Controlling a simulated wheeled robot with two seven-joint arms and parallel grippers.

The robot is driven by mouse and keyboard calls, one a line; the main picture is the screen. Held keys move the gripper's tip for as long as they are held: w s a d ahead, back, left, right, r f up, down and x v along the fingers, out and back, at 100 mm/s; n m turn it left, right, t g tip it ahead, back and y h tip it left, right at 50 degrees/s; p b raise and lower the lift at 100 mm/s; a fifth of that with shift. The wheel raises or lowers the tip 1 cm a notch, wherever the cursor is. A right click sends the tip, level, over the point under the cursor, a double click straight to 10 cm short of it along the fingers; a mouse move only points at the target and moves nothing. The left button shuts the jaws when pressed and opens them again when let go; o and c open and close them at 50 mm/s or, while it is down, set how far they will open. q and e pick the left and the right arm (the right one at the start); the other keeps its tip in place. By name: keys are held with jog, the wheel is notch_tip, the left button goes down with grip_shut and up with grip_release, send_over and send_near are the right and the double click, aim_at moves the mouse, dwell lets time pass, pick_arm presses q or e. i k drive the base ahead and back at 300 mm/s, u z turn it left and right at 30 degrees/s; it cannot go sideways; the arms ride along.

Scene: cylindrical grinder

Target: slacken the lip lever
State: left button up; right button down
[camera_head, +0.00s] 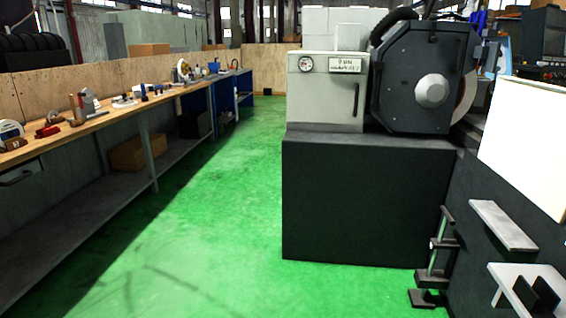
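No part that I can surely name as the lip lever shows in the head view. The cylindrical grinder (368,205) stands at centre right, with a dark base. A dark upright fitting with short crossbars (437,255) stands low against its front side; I cannot tell whether it is a lever. The rounded black housing (415,75) sits on top, with a pale round hub and part of a wheel at its right. Neither of my grippers can be made out in this view.
A long wooden workbench (110,118) with tools runs along the left. A grey cabinet with a gauge (327,92) stands on the grinder. A pale panel (525,150), grey ledge (503,226) and white bracket with black plates (520,280) are at right. Green floor (210,240) is clear between.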

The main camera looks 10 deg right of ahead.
aim_at(493, 84)
jog(key=z, duration=1.15)
jog(key=i, duration=3.7)
jog(key=u, duration=0.35)
